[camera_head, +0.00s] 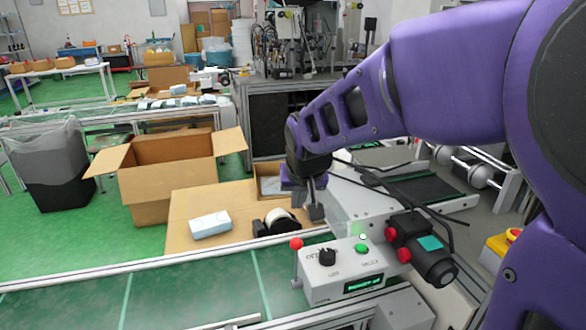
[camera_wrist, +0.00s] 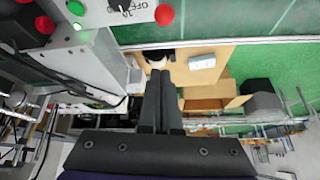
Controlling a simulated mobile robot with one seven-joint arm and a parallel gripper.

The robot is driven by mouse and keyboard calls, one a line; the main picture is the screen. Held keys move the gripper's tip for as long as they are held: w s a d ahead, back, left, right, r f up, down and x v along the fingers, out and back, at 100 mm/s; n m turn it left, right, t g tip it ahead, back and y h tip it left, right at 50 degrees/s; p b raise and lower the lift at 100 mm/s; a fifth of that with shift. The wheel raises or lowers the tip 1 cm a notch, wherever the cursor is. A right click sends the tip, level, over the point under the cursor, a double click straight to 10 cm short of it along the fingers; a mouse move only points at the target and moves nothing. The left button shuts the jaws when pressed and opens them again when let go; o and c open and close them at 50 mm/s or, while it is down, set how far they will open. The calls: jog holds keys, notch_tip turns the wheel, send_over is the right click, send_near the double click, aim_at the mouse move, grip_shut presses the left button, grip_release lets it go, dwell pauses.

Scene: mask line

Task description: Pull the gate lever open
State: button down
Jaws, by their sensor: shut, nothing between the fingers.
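The gate lever is a thin metal rod with a red ball (camera_head: 296,244) on top, upright at the left side of a white control box (camera_head: 325,272). A red ball, apparently the lever's, also shows at the top of the wrist view (camera_wrist: 164,15), next to the box's dial. My gripper (camera_head: 315,214) is above and behind the box in the head view, apart from the lever. Its two dark fingers (camera_wrist: 160,78) are together in the wrist view, with nothing between them. The lever's lower end is small and hard to make out.
The box carries a black knob (camera_head: 327,257), a green button (camera_head: 362,249) and a lit display. A dark motor (camera_head: 425,252) with red parts sits to its right. A green conveyor belt (camera_head: 190,294) runs in front. A cardboard-coloured surface behind holds a white pack (camera_head: 210,224).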

jog(key=d+x, duration=0.1)
jog(key=x, duration=0.8)
jog(key=shift+s+a+b, duration=0.15)
jog(key=shift+s+b, duration=0.15)
jog(key=shift+s, duration=0.8)
jog(key=shift+s+a+b, duration=0.15)
jog(key=shift+s+b, duration=0.1)
jog(key=shift+s, duration=0.85)
jog(key=shift+s, duration=0.1)
